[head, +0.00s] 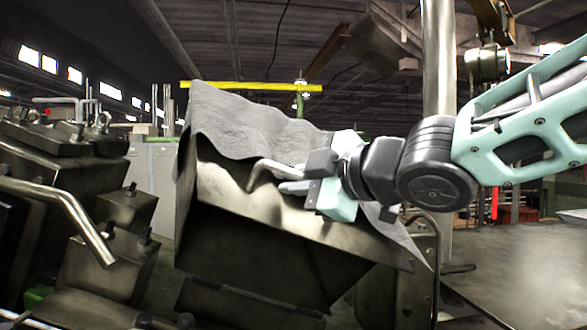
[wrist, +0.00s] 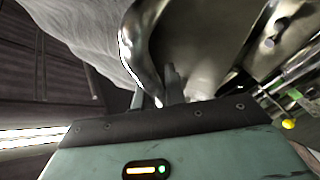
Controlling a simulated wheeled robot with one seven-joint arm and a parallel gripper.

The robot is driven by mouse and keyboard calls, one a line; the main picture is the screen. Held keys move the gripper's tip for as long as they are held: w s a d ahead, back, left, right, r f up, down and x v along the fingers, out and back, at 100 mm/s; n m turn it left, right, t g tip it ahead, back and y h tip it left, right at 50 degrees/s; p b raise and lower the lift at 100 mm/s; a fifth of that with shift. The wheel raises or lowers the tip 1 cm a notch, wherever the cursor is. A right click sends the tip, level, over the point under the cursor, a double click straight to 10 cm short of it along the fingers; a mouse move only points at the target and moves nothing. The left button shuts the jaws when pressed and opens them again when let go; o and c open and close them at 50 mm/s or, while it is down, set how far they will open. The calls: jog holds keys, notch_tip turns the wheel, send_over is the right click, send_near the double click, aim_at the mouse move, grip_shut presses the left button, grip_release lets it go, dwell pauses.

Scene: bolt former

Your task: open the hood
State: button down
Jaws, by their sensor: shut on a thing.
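The hood (head: 225,190) is a worn metal cover in the middle of the head view. It sits tilted, its lower edge sloping down to the right, with a dark space below its front panel. A grey cloth-like sheet (head: 235,115) lies over its top. A bent metal handle (head: 262,168) stands out from its front; it also shows in the wrist view (wrist: 133,45). My gripper (head: 285,179) comes from the right and is shut on the handle. In the wrist view the fingers (wrist: 158,92) are at the handle's lower end, partly hidden by the gripper body.
Heavy machine blocks (head: 105,200) with bolts and a bent bar (head: 75,215) stand close on the left. A flat metal surface (head: 510,270) lies at the lower right and looks clear. A yellow beam (head: 250,86) runs behind the hood.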

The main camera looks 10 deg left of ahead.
jog(key=shift+w+a+r+g+p, duration=0.1)
jog(key=shift+w+g+p, duration=0.1)
jog(key=shift+w+p, duration=0.25)
jog(key=shift+w+a+r+g+p, duration=0.1)
jog(key=shift+w+g+p, duration=0.1)
jog(key=shift+w+p, duration=0.25)
jog(key=shift+f, duration=0.1)
jog(key=c, duration=1.5)
grip_release()
jog(key=shift+o, duration=0.2)
jog(key=shift+s+d, duration=0.15)
jog(key=shift+d, duration=0.1)
jog(key=b+v, duration=0.1)
jog(key=v, duration=1)
jog(key=shift+d+r, duration=0.15)
jog(key=shift+r, duration=0.1)
